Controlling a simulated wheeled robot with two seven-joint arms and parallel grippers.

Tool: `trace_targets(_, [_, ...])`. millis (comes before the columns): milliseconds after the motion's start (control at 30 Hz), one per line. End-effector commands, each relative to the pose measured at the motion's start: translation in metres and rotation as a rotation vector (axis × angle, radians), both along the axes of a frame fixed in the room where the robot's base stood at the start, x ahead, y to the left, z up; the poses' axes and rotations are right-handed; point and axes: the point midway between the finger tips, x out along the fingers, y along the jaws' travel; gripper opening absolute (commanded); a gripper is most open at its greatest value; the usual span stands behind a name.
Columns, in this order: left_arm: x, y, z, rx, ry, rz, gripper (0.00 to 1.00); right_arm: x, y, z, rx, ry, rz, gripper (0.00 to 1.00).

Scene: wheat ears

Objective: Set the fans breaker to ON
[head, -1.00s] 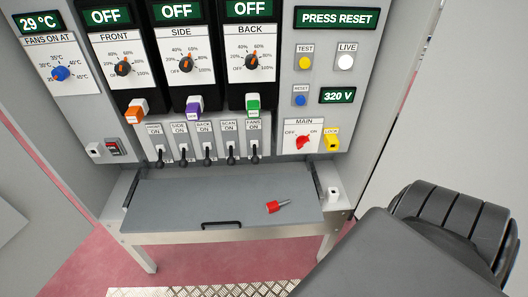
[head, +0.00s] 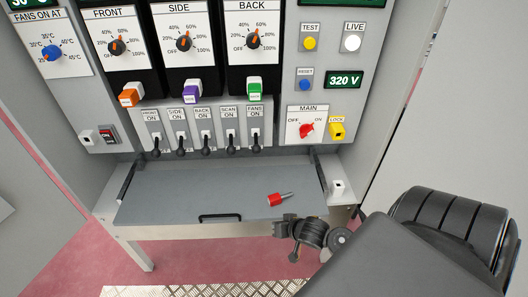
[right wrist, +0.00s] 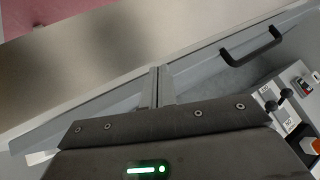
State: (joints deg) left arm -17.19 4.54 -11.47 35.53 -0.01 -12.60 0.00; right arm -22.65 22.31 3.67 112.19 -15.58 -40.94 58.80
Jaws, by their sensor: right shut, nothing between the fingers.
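The fans breaker (head: 255,140) is the rightmost lever in the row of black-tipped levers on the grey panel, under the label FANS ON. Its lever points down, as do the other levers in the row. My right gripper (head: 280,225) is low at the shelf's front edge, below and to the right of the fans breaker and well apart from it. In the right wrist view its fingers (right wrist: 158,86) are together and empty. Part of the breaker row (right wrist: 284,99) shows at the right of that view. My left gripper is out of view.
A grey shelf (head: 170,195) with a black handle (head: 220,217) juts out below the panel. A red-handled key-like item (head: 276,200) lies on it. The red MAIN knob (head: 307,130) and yellow LOCK (head: 337,129) are right of the breakers. Coloured tags (head: 254,90) hang above.

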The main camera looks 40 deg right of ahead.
Motion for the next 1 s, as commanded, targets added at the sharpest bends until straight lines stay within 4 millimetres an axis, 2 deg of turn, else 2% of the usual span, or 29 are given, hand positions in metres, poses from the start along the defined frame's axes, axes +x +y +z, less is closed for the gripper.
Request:
trace_targets(167, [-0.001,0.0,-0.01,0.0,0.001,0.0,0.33,0.01,0.003,0.048,0.039,-0.085,-0.024,0.0])
trace_targets(467, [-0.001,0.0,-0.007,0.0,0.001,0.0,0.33,0.053,-0.042,0.065,0.326,-0.202,-0.122,0.0])
trace_targets(667, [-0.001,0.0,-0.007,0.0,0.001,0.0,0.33,0.079,-0.077,0.091,0.606,-0.257,-0.18,0.0])
trace_targets(900, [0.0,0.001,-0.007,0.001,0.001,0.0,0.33,0.104,-0.129,0.149,1.072,-0.242,-0.243,0.0])
trace_targets(1000, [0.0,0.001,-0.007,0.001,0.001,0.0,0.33,0.106,-0.142,0.168,1.21,-0.216,-0.256,0.0])
